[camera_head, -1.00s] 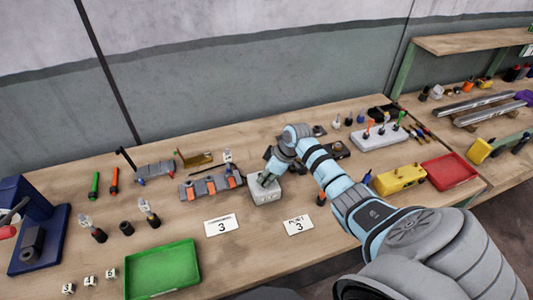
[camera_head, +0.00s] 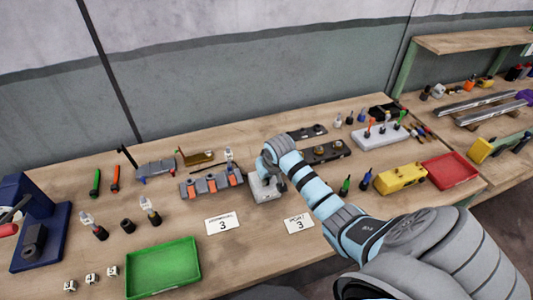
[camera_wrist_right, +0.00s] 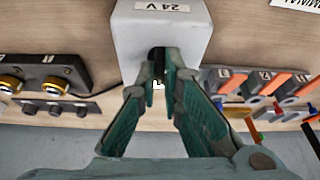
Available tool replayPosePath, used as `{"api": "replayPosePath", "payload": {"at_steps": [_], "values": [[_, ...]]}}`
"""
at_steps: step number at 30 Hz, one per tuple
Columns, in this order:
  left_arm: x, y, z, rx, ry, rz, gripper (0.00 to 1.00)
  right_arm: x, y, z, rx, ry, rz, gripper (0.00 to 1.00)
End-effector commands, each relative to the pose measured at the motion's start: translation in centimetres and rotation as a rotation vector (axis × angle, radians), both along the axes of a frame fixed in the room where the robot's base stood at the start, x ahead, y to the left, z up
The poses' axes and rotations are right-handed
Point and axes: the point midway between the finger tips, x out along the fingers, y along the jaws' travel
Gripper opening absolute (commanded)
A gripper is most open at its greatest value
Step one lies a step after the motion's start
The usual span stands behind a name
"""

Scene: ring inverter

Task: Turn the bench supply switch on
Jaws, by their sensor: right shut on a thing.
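The bench supply is a pale grey box (camera_head: 266,192) in the middle of the bench, with a "24 V" label on its face (camera_wrist_right: 162,28) in the right wrist view. Its switch is a small dark part (camera_wrist_right: 158,57) in a dark slot at the box's edge. My right gripper (camera_wrist_right: 163,74) has its fingertips close together at this switch, shut on it; the fingers hide most of it. In the head view my right wrist covers the gripper and part of the box. The switch's position cannot be told. My left gripper is in neither view.
A block with orange levers (camera_head: 212,186) stands close left of the supply. Dark strips with brass knobs (camera_head: 325,152) lie to its right. Cards (camera_head: 222,224) lie in front, and a green tray (camera_head: 163,268) is at front left. A yellow box (camera_head: 400,178) stands right of my arm.

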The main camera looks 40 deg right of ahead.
Motion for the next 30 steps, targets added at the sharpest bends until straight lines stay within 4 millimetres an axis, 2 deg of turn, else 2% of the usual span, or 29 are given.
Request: {"api": "replayPosePath", "payload": {"at_steps": [8, 20, 21, 24, 30], "values": [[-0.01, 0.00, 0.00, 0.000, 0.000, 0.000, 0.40, 0.00, 0.05, -0.02, 0.001, 0.001, -0.067, 0.00], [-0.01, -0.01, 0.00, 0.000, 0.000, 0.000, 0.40, 0.00, 0.05, -0.02, 0.001, 0.001, -0.073, 0.00], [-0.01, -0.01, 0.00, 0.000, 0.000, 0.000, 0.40, 0.00, 0.05, -0.02, 0.001, 0.001, -0.073, 0.11], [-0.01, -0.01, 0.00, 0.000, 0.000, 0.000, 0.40, 0.00, 0.05, -0.02, 0.001, 0.001, -0.073, 0.27], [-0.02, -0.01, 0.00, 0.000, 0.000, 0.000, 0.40, 0.01, 0.04, -0.01, 0.001, 0.001, -0.072, 0.28]]}}
